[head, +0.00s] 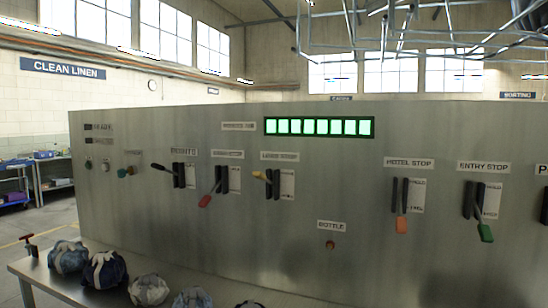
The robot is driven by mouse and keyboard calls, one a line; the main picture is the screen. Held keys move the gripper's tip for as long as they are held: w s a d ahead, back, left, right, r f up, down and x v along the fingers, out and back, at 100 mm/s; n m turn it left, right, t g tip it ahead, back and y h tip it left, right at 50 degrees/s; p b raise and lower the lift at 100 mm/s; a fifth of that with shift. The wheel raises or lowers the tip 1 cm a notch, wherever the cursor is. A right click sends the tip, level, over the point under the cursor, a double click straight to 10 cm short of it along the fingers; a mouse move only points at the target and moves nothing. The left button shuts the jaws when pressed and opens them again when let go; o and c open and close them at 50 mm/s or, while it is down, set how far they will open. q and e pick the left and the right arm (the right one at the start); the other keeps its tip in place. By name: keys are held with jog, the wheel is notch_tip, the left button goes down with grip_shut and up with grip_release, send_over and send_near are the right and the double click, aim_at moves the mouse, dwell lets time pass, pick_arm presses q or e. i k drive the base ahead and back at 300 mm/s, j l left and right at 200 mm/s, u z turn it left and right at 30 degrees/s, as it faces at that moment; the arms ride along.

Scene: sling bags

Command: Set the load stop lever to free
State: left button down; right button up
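A yellow-handled lever (260,175) is on the steel control panel, under a small label (279,156) that seems to read LOAD STOP. Its handle sticks out to the left near the top of its dark slotted guide (273,184), so it stands raised. A pale plate (287,184) beside the guide carries position marks too small to read. Neither of my grippers is in view, and nothing touches the lever.
Left of it are a lowered red lever (205,201) and a raised black lever (159,168). To the right, the HOTEL STOP orange lever (401,225) and ENTRY STOP green lever (485,232) hang low. Several bags (105,270) lie on a table (45,285) at lower left.

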aim_at(259, 176)
jog(key=i+l, duration=0.2)
jog(key=i, duration=0.25)
jog(key=i+l, duration=0.15)
jog(key=i, duration=0.25)
jog(key=i+l, duration=0.2)
jog(key=i, duration=0.25)
